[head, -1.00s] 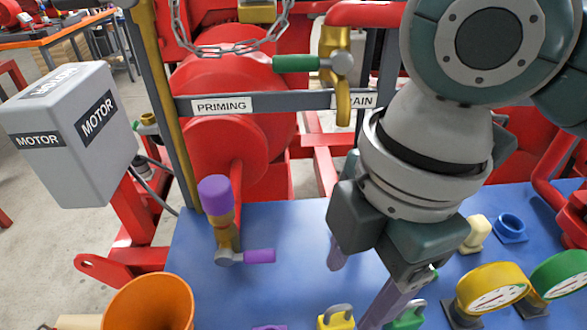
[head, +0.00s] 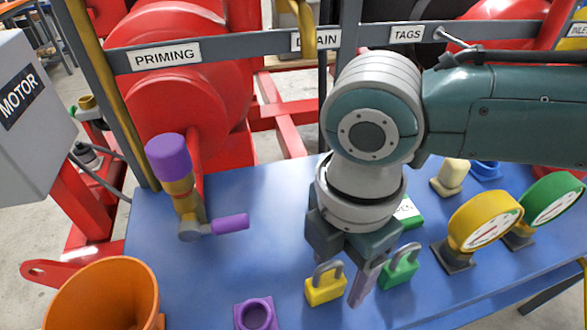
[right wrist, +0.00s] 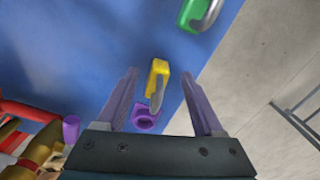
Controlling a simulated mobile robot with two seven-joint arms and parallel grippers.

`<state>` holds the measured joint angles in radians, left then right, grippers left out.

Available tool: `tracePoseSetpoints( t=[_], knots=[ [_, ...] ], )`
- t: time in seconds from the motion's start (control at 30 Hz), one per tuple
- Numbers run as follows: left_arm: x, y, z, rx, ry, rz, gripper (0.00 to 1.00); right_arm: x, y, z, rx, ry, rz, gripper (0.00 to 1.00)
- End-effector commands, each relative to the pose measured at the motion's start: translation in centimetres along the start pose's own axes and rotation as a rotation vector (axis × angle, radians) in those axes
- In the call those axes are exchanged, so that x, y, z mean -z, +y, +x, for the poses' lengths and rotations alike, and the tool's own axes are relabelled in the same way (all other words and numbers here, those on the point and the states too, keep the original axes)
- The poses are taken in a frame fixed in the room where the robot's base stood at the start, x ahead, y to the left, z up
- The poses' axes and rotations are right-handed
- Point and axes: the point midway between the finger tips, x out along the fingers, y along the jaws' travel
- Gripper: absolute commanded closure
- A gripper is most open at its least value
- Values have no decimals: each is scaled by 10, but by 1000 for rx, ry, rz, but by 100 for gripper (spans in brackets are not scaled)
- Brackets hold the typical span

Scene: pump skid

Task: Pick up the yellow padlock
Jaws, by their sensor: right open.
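The yellow padlock (head: 325,291) stands on the blue table near its front, with its grey shackle up. In the right wrist view the yellow padlock (right wrist: 159,69) shows between my right gripper's two fingers. My right gripper (head: 339,280) is open and empty, pointing down above and beside the padlock; one finger is partly hidden behind the shackle in the head view. In the right wrist view the fingers of the right gripper (right wrist: 160,74) have clear gaps on both sides of the padlock. My left gripper is out of view.
A green padlock (head: 398,270) stands close on the right. The table's middle left is clear.

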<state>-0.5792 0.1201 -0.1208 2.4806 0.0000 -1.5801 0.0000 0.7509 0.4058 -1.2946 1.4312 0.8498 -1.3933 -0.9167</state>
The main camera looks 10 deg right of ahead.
Motion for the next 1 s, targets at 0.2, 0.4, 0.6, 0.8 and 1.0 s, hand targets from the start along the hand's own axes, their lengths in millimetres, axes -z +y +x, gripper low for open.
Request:
tracePoseSetpoints(
  t=[0.2,0.4,0.6,0.8,1.0],
  knots=[
    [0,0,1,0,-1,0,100,0,0,5,0,0,-1,31],
    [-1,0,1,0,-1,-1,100,0,0,5,0,0,-1,46],
    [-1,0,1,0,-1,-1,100,0,0,5,0,0,0,68],
    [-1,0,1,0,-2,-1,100,0,0,4,0,0,0,91],
    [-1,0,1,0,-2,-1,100,0,0,5,0,0,0,100]
  ],
)
